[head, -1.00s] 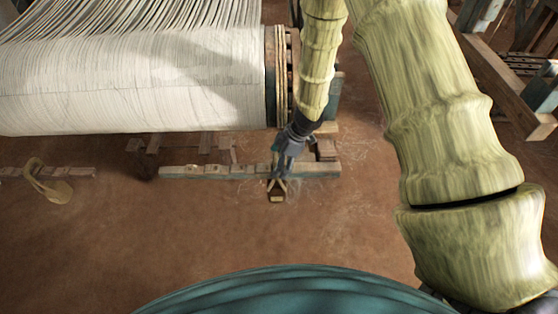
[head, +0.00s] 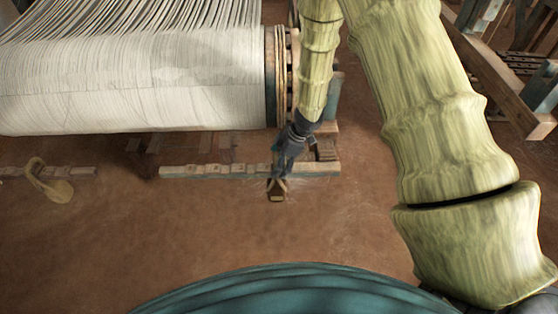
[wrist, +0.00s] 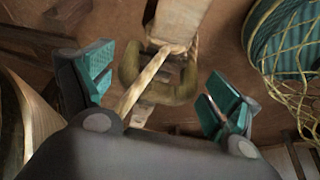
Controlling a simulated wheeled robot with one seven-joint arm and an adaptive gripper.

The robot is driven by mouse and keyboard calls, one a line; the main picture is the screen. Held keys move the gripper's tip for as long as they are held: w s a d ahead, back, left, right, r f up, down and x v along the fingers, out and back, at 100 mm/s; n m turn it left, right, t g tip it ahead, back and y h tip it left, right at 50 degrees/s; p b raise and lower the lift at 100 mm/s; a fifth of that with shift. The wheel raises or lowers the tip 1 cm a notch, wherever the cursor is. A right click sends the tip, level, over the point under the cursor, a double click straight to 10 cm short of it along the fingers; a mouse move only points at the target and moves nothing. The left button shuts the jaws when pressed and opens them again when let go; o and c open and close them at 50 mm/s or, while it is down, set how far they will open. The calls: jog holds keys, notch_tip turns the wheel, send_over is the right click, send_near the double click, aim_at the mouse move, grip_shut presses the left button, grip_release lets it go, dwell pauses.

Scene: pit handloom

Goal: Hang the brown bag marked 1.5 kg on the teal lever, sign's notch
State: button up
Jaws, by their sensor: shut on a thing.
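My gripper (head: 279,172) is at the front side of a notched wooden lever (head: 215,171) with a teal-painted face, near its right end. It is shut on the handle of a small dark brown bag (head: 276,192), which hangs just below the fingers. The bag's weight mark is too small to read. In the wrist view, the teal-padded fingers (wrist: 160,100) stand on either side of a twisted cord (wrist: 145,84) and an olive U-shaped piece (wrist: 182,88). I cannot tell whether the handle touches the lever. No sign is readable.
A large white warp roller (head: 135,85) lies above and behind the lever. A tan bag (head: 50,185) with a looped handle is at another notched bar (head: 75,172) on the left. Wooden frames (head: 510,90) stand at right. Brown floor in front is clear.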

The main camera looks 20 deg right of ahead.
jog(key=o, duration=1.8)
jog(key=shift+f, duration=0.1)
jog(key=shift+o, duration=0.2)
jog(key=shift+s, duration=0.1)
jog(key=v, duration=1.2)
jog(key=s+a+f+m+t, duration=0.1)
jog(key=s+a+f+m, duration=0.1)
jog(key=s+f+m, duration=0.35)
jog(key=s+a+f+m, duration=0.3)
jog(key=s+f, duration=0.5)
jog(key=f, duration=0.1)
jog(key=s+d+f+m+g+h, duration=0.1)
jog(key=s+d+f+m+h, duration=0.1)
jog(key=s, duration=0.8)
jog(key=s+d+f+m+g+h+p, duration=0.1)
jog(key=s+f+m, duration=0.3)
jog(key=s, duration=0.7)
jog(key=shift+s+d+f+m+h, duration=0.2)
jog(key=shift+d+f+m+h, duration=0.2)
jog(key=shift+h, duration=0.3)
jog(key=shift+r, duration=0.1)
